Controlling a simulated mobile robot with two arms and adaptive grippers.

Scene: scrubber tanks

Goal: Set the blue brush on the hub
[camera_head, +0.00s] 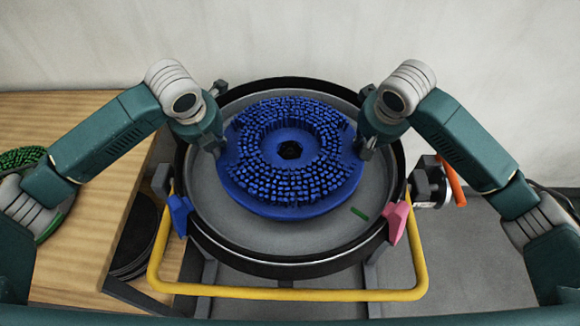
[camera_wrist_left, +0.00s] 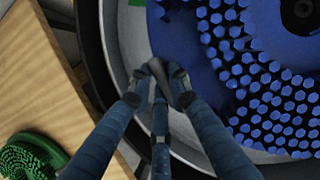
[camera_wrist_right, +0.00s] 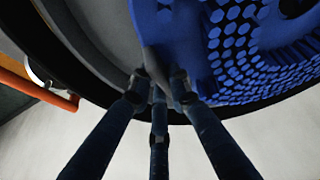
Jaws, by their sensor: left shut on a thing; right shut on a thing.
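The blue brush (camera_head: 290,150) is a round disc with its bristles up and a dark hole in the middle. It is over the round grey tank (camera_head: 250,235), inside the black rim. My left gripper (camera_head: 219,148) is shut on the brush's left edge; the grip also shows in the left wrist view (camera_wrist_left: 165,80). My right gripper (camera_head: 363,150) is shut on its right edge, seen too in the right wrist view (camera_wrist_right: 158,85). The hub is hidden beneath the brush. I cannot tell whether the brush touches anything below.
A blue clip (camera_head: 180,214) and a pink clip (camera_head: 394,221) sit at the rim. A yellow bar (camera_head: 290,294) runs in front. A wooden table (camera_head: 85,235) with a green brush (camera_wrist_left: 30,157) stands left.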

